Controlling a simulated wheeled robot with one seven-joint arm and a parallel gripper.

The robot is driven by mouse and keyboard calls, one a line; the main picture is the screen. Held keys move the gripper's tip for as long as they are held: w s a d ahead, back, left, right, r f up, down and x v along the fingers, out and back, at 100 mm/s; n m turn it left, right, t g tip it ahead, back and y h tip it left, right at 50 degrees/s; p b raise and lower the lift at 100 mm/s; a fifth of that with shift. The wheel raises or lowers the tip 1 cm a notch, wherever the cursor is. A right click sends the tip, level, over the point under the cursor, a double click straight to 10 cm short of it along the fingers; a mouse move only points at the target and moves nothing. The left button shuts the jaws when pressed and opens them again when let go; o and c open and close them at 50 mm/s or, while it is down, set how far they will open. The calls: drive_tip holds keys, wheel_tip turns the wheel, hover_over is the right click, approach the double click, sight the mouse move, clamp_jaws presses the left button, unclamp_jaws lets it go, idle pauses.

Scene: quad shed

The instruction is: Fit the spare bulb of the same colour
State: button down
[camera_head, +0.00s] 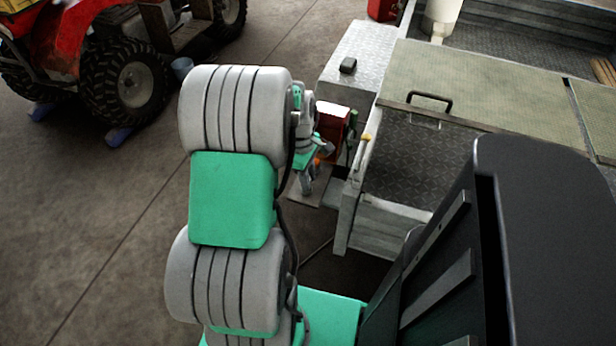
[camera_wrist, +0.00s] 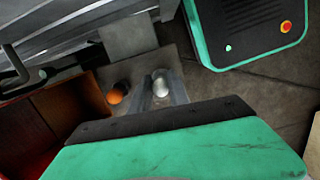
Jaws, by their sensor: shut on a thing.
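In the wrist view my gripper (camera_wrist: 162,92) points down over a small grey plate (camera_wrist: 182,60) and is shut on a pale silver-white bulb (camera_wrist: 161,80) between its fingers. I cannot tell whether the bulb is lifted clear of the plate. An orange bulb (camera_wrist: 117,93) is at the plate, just left of the fingers. In the head view the plate (camera_head: 302,192) juts out by the trailer's corner, and a speck of the orange bulb (camera_head: 317,163) shows near my gripper (camera_head: 306,184). A red box-like housing (camera_head: 333,116) stands just behind; its red-orange wall (camera_wrist: 85,98) fills the wrist view's lower left.
The grey trailer (camera_head: 420,165) with a handled lid fills the right. A yellow-tipped part (camera_head: 366,137) sits at its near corner. A red quad (camera_head: 70,40) stands at the upper left. The concrete floor (camera_head: 100,220) at left is clear.

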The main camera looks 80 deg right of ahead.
drive_tip(key=shift+f+b, duration=0.35)
drive_tip(key=shift+f, duration=0.4)
drive_tip(key=c, duration=1.2)
unclamp_jaws()
drive_tip(key=shift+o, duration=0.4)
drive_tip(key=o, duration=0.4)
drive_tip(key=shift+o, duration=0.2)
drive_tip(key=shift+r+p, duration=3.95)
drive_tip(key=shift+r, duration=0.6)
